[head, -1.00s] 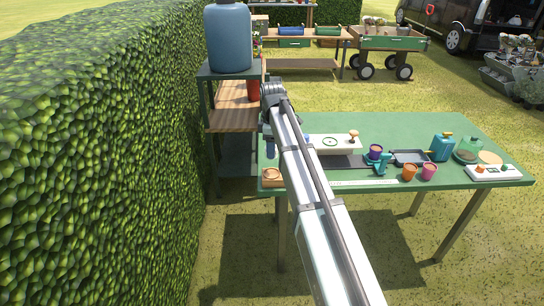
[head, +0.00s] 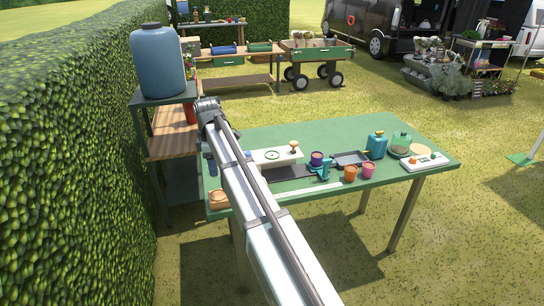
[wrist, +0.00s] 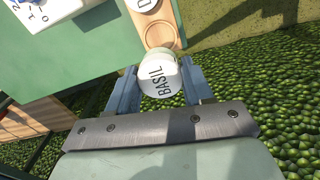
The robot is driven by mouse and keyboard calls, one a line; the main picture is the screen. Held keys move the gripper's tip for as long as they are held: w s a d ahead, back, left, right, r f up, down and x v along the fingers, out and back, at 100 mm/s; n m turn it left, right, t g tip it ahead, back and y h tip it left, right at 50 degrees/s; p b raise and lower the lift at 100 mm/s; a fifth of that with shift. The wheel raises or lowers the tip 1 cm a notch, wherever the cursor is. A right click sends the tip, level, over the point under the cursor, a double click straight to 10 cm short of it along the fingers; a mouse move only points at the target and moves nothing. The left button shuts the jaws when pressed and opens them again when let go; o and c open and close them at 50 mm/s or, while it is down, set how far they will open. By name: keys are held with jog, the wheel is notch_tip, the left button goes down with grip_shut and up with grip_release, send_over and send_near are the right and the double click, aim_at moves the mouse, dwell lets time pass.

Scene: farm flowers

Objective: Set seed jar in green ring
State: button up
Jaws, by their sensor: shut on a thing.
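My gripper (wrist: 158,85) is shut on a seed jar (wrist: 158,72) with a white lid marked BASIL, held between its blue-grey fingers. The jar is close beside a round recess in a wooden holder (wrist: 159,35); the wrist view does not clearly show how high it is. In the head view my arm hides the jar and most of the gripper. The green ring (head: 272,155) is on a white panel (head: 289,157) at the left part of the green table, right of my arm.
The wooden holder is at the table's front left corner. Another white lid (wrist: 145,4) shows in it. A hedge (head: 70,170) is at left.

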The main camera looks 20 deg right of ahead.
jog(key=w+d+r, duration=0.1)
jog(key=w+d, duration=0.4)
jog(key=d, duration=0.6)
jog(key=w+d+r, duration=0.2)
jog(key=w+d, duration=0.3)
jog(key=d, duration=0.7)
jog(key=shift+w+d+r, duration=0.25)
jog(key=shift+r, duration=0.05)
jog(key=shift+f, duration=2.85)
jog(key=shift+f, duration=0.65)
